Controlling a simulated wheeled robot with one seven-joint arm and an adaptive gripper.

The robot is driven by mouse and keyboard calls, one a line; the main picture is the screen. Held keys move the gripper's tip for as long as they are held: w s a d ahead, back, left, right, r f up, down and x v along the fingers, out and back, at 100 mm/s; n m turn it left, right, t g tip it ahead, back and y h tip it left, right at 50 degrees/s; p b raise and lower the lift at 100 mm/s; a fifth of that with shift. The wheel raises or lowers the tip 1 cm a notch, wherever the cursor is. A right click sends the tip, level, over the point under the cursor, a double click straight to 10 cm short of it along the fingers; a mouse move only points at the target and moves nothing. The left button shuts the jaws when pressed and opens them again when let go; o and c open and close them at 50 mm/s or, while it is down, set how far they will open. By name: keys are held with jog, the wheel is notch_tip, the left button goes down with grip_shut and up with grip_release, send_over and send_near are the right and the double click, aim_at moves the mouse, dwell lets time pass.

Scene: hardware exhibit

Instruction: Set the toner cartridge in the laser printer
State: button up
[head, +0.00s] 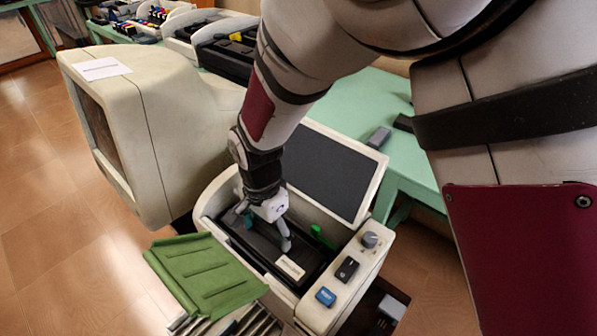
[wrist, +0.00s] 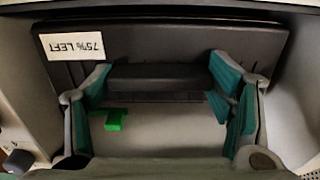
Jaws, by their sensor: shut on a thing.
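The toner cartridge (head: 291,266) is a long black unit with a white label at one end. It lies within the open bay of the beige laser printer (head: 362,256). In the wrist view the cartridge (wrist: 190,45) spans the top, and its label reads "75% LEFT" upside down. My gripper (head: 267,232) reaches down into the bay and is shut on the cartridge. In the wrist view its teal-padded fingers (wrist: 162,88) stand at either end of the raised black grip bar. The cartridge's underside is hidden, so I cannot tell whether it rests on the bay floor.
The printer's lid (head: 330,172) stands open behind the bay. A green tab (head: 320,236) sits by the bay's right side. A beige monitor (head: 150,120) stands close on the left. A green ribbed piece (head: 205,272) is at the front left. The green table (head: 385,160) has small dark blocks.

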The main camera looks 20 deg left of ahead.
aim_at(270, 240)
jog(key=shift+f, duration=1.85)
jog(key=shift+f+b, duration=0.3)
jog(key=o, duration=2)
jog(key=shift+c, duration=0.2)
notch_tip(270, 240, up, 13)
jog(key=shift+f+p, duration=0.2)
jog(key=shift+p, duration=0.6)
